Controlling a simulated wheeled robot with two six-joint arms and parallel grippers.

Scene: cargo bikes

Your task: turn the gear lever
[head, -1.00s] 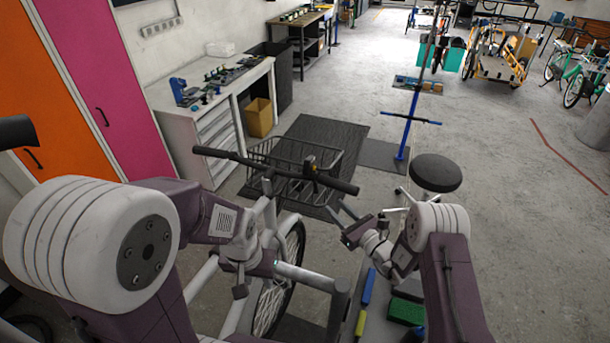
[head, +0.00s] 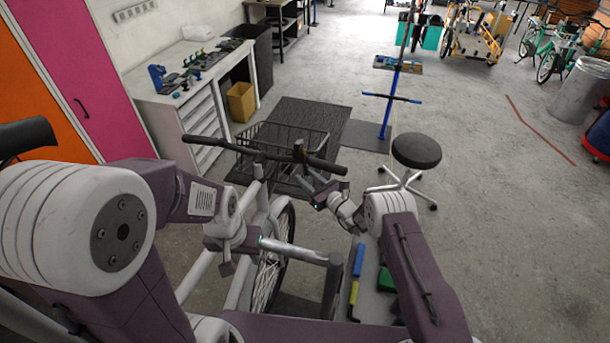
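The bike's dark handlebar (head: 225,146) spans the middle of the head view, above a wire basket. A small dark fitting (head: 298,151) sits on it near the right grip (head: 326,165); I cannot clearly make out the gear lever there. My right gripper (head: 322,181) is open and empty, just below and near the right grip, with its fingers spread. I cannot tell whether it touches the bar. My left gripper (head: 226,264) is low by the bike frame (head: 290,249), left of the front wheel; its fingers are too small and hidden to read.
A black stool (head: 416,151) stands to the right, beside a blue repair stand (head: 388,115). A white workbench (head: 175,110) with tools is at the left back. A tray with green, blue and yellow items (head: 386,280) lies below my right arm. Open floor lies to the right.

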